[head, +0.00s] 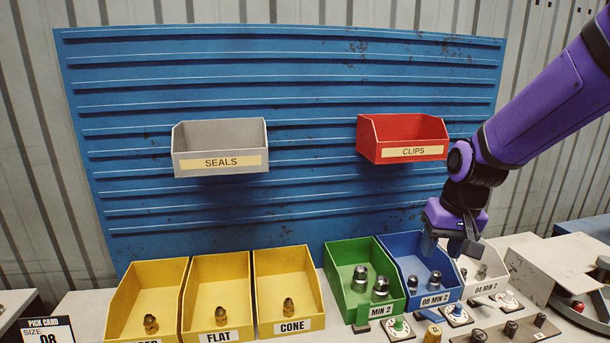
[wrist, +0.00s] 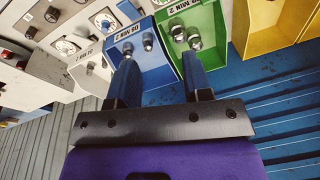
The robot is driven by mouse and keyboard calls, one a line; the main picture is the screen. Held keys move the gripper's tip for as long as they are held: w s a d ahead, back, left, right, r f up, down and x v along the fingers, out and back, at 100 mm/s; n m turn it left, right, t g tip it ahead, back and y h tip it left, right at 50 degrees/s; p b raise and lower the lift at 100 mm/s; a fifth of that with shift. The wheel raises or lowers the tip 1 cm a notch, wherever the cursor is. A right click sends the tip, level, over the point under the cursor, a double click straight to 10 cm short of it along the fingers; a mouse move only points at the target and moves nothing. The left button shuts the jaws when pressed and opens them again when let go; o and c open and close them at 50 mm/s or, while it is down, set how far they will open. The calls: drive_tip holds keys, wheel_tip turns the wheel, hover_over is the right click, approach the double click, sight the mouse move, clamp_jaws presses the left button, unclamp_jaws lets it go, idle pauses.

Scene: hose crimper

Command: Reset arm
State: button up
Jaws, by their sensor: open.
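My gripper (head: 447,242) hangs at the end of my purple arm, above the blue bin at the right of the bench. In the wrist view my gripper (wrist: 157,85) has its two fingers spread apart with nothing between them. The blue bin (head: 409,249) holds metal fittings and is labelled "08 MIN 2"; it also shows in the wrist view (wrist: 155,72). The green bin (head: 347,258) beside it holds metal fittings too, and shows in the wrist view (wrist: 207,22). My gripper hides part of the blue and white bins in the head view.
Three yellow bins (head: 219,269) with brass pieces stand left of the green bin. A grey SEALS bin (head: 220,139) and a red CLIPS bin (head: 403,132) hang on the blue panel (head: 310,90). A pick card (head: 48,331) stands at lower left. A white machine housing (head: 560,262) stands right.

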drive_tip(key=s+d+r+t, duration=0.1)
drive_tip(key=s+d+r, duration=0.1)
drive_tip(key=s+r, duration=0.4)
drive_tip(key=s+d+r+t+h, duration=0.1)
drive_tip(key=s+r, duration=0.6)
drive_tip(key=s, duration=0.7)
drive_tip(key=shift+d+r+t, duration=0.15)
drive_tip(key=shift+d+t, duration=0.5)
drive_tip(key=shift+t, duration=0.05)
